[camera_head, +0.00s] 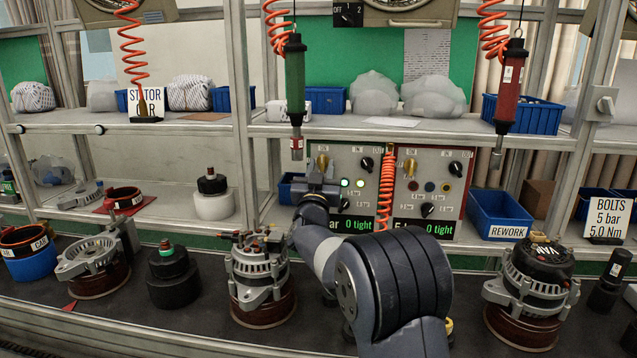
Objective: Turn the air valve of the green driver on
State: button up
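The green driver (295,80) hangs upright from an orange coiled hose above the workbench. Below and right of it stands a grey control panel (342,157) with a green "0 tight" display (357,225). A yellow valve handle (322,161) sits at its upper left, under a small label that seems to read ON; its handle looks near upright. My gripper (318,176) is in front of this panel, right at or just below the yellow handle. My wrist hides the panel's lower left. I cannot tell whether the fingers touch the handle or how far they are apart.
A second panel (455,180) with its own yellow handle (410,167) adjoins at right, an orange coiled hose (386,190) between. A red driver (509,88) hangs at upper right. Alternators (258,275) stand on the dark bench. A blue rework bin (497,212) is at right.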

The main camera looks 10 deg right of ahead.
jog(key=b+v, duration=0.1)
jog(key=v, duration=0.9)
jog(key=p+x, duration=0.1)
jog(key=x, duration=0.9)
jog(key=shift+w+d+r, duration=0.15)
jog(key=shift+w+r, duration=0.05)
jog(key=shift+w, duration=0.1)
jog(key=shift+s, duration=0.1)
